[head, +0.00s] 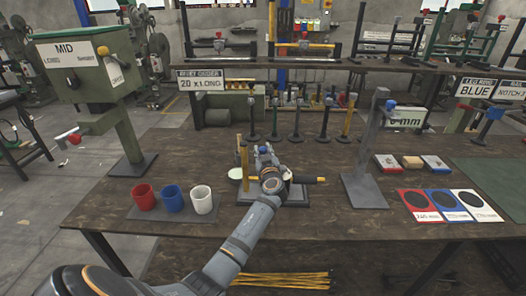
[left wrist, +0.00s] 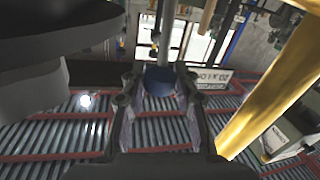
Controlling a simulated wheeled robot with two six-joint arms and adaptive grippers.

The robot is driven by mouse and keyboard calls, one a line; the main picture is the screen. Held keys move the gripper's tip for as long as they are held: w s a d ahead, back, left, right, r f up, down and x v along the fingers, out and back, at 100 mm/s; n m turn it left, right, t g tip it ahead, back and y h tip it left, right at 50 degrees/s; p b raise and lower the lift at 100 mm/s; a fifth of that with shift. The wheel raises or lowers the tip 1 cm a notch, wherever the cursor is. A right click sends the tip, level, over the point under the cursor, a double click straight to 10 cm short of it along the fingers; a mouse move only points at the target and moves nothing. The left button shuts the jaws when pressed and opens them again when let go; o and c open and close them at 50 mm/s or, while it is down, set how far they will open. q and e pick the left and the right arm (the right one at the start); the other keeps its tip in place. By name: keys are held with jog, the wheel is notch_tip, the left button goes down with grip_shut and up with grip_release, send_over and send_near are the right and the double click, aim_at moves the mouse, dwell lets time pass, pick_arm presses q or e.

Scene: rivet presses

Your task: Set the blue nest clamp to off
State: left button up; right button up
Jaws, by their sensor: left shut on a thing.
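A blue knob (head: 264,150) shows at my left gripper (head: 266,156) in the head view. In the left wrist view the blue knob (left wrist: 159,80) sits between the two fingers (left wrist: 160,108), at the end of a grey rod. The gripper is shut on this knob. My arm hides much of the fixture, and no off marking is readable. My right gripper is not in view.
Red (head: 143,197), blue (head: 172,198) and white (head: 202,199) cups stand left of the fixture. A green machine marked MID (head: 75,65) is at far left. A grey post (head: 370,150) with a blue knob stands right, near colored cards (head: 420,206).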

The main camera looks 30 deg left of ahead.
pick_arm(q)
grip_shut()
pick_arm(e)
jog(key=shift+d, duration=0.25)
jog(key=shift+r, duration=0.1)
